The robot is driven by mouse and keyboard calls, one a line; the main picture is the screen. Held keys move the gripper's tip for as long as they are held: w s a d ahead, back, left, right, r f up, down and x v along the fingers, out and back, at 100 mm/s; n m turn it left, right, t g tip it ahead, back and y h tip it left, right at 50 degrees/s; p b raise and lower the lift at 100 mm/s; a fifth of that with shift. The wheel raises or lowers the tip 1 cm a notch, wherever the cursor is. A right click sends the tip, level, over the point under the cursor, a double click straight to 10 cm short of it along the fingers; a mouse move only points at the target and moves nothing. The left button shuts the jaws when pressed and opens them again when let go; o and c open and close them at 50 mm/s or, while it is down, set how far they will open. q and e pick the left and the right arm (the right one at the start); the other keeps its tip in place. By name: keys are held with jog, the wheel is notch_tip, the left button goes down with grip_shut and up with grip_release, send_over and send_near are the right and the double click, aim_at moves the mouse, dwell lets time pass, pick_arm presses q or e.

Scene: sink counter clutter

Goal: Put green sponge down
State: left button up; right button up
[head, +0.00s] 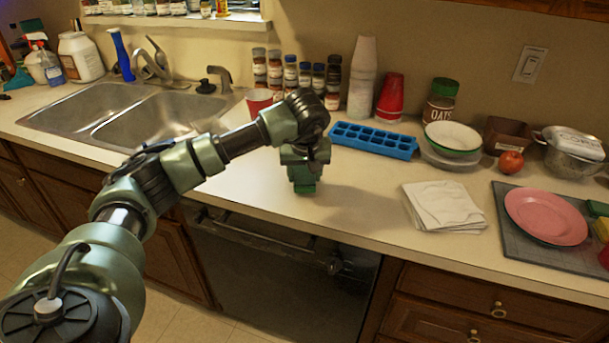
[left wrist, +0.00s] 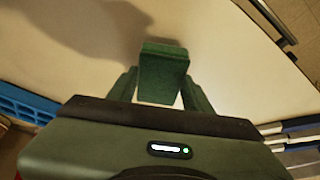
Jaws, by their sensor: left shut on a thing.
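My left gripper (head: 304,176) points down over the counter near its front edge, in front of the blue ice tray. It is shut on the green sponge (left wrist: 163,72), which shows between the two fingers in the left wrist view. In the head view, only a small green part (head: 305,189) shows below the gripper, and I cannot tell whether it touches the counter. The pale countertop (head: 360,205) is bare around it. My right gripper is not in view.
The blue ice tray (head: 374,139) lies behind the gripper, and a folded white cloth (head: 444,206) lies to the right. A pink plate (head: 546,215) rests on a grey board. The double sink (head: 130,117) is at left. The counter between gripper and cloth is clear.

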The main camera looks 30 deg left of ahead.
pick_arm(q)
jog(key=shift+f, duration=0.6)
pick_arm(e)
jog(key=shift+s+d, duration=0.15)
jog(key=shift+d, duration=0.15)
pick_arm(q)
jog(key=o, duration=1.4)
jog(key=shift+f, duration=0.1)
jog(key=shift+o, duration=0.2)
jog(key=shift+r, duration=0.2)
jog(key=b+v, duration=0.1)
jog(key=v, duration=1.1)
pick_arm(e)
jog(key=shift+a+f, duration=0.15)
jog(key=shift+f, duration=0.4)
